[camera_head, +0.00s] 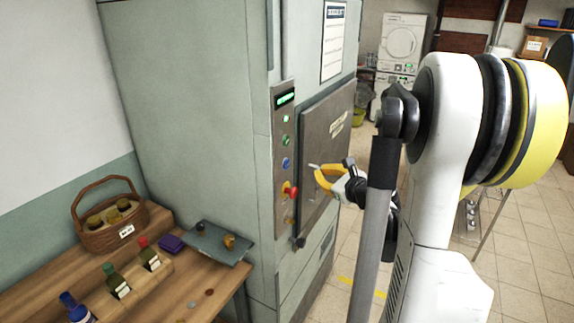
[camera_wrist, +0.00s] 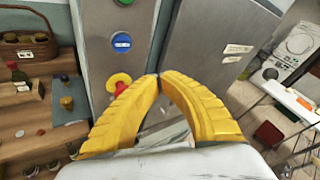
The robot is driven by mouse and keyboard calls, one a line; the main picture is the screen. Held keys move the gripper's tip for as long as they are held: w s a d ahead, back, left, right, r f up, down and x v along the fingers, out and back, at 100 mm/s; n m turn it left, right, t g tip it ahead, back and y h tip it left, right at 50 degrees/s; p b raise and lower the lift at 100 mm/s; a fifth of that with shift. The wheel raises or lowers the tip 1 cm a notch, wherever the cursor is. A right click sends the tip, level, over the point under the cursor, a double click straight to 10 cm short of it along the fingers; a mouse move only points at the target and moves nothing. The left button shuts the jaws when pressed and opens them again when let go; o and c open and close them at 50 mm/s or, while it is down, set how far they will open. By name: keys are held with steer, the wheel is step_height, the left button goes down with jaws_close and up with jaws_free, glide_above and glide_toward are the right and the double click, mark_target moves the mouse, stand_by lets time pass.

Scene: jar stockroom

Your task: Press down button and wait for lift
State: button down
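The control panel (camera_head: 279,204) is a grey upright strip on the pale green lift cabinet (camera_head: 200,110). A lit green display (camera_head: 286,99) is at its top. Below are a small green light or button (camera_head: 286,118), a green button (camera_head: 286,141), a blue button (camera_head: 286,163) and a red mushroom button (camera_head: 291,190). Their labels are too small to read. The wrist view shows the blue button (camera_wrist: 121,42) and the red button (camera_wrist: 118,82) on yellow. My gripper (camera_head: 316,169) is in front of the door, right of the buttons. Its yellow fingertips (camera_wrist: 157,77) meet, with nothing between them.
The grey lift door (camera_head: 325,130) looks closed. A wooden table (camera_head: 190,285) left of the cabinet bears a wicker basket (camera_head: 108,234), several bottles and a grey tray (camera_head: 210,243). White appliances (camera_head: 402,45) stand at the back. Tiled floor (camera_head: 520,250) lies at right.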

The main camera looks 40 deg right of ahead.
mark_target(286, 164)
steer(key=shift+w+a, duration=0.5)
steer(key=shift+w, duration=0.7)
steer(key=shift+w+a, duration=0.5)
steer(key=shift+w, duration=0.75)
steer(key=shift+w+a, duration=0.5)
steer(key=shift+w, duration=0.7)
steer(key=shift+w+a, duration=0.2)
steer(key=shift+w, duration=0.2)
